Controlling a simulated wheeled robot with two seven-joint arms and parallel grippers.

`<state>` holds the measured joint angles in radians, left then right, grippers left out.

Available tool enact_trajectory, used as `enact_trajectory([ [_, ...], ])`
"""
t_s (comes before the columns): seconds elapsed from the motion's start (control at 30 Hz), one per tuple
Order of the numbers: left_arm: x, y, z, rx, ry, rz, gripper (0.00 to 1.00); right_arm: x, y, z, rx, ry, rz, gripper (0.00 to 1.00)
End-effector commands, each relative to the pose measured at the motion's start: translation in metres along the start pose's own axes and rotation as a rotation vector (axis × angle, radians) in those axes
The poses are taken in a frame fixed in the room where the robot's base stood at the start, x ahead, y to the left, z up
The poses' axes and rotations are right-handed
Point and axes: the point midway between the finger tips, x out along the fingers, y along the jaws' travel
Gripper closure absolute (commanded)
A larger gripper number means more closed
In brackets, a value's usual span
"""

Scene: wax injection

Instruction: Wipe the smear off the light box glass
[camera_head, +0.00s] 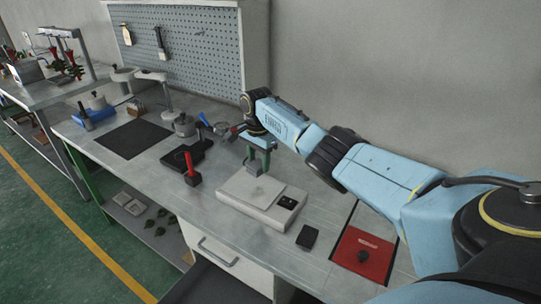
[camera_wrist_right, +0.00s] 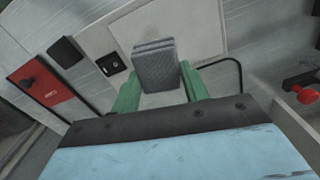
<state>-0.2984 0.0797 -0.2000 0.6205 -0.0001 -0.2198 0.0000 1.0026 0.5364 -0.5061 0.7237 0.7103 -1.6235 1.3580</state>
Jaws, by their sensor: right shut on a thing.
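The light box (camera_head: 240,197) is a low pale box on the workbench, with its flat top facing up and a black switch panel at its right end. It also shows in the right wrist view (camera_wrist_right: 205,35). My right gripper (camera_head: 259,160) has green fingers and is over the back of the light box. In the right wrist view, the gripper (camera_wrist_right: 160,85) is shut on a grey pad (camera_wrist_right: 156,64). I cannot tell whether the pad touches the glass. My left gripper is out of view.
A small black block (camera_head: 307,237) and a red mat (camera_head: 364,256) lie right of the light box. A red-handled tool (camera_head: 192,172) and a black tray (camera_head: 187,154) are to its left. A dark mat (camera_head: 133,138) lies farther left. A pegboard stands behind.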

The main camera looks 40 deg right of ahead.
Motion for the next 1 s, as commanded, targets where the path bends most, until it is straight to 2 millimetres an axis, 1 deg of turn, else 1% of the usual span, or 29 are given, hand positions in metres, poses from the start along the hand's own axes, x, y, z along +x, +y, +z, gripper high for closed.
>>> enact_trajectory([
  [0.03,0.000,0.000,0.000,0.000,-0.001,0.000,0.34,-0.002,0.000,-0.011,0.086,-0.003,0.001,0.74],
  [0.13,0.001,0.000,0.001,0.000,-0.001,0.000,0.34,-0.002,0.004,-0.031,0.255,-0.003,0.001,0.74],
  [0.2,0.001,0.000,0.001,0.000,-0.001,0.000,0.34,-0.002,0.007,-0.039,0.342,-0.001,0.002,0.74],
  [0.3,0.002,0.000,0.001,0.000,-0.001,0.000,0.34,0.000,0.009,-0.043,0.400,0.000,0.001,0.74],
  [0.43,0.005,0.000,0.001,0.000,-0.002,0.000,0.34,0.004,0.010,-0.044,0.417,0.001,0.001,0.74],
  [0.57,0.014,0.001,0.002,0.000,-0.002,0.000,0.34,0.012,0.010,-0.044,0.415,0.001,0.001,0.74],
  [0.83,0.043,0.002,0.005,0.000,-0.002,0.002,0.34,0.038,0.011,-0.044,0.413,0.002,0.001,0.74],
  [1.0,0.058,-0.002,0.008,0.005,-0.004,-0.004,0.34,0.051,0.010,-0.044,0.413,0.002,0.001,0.74],
])
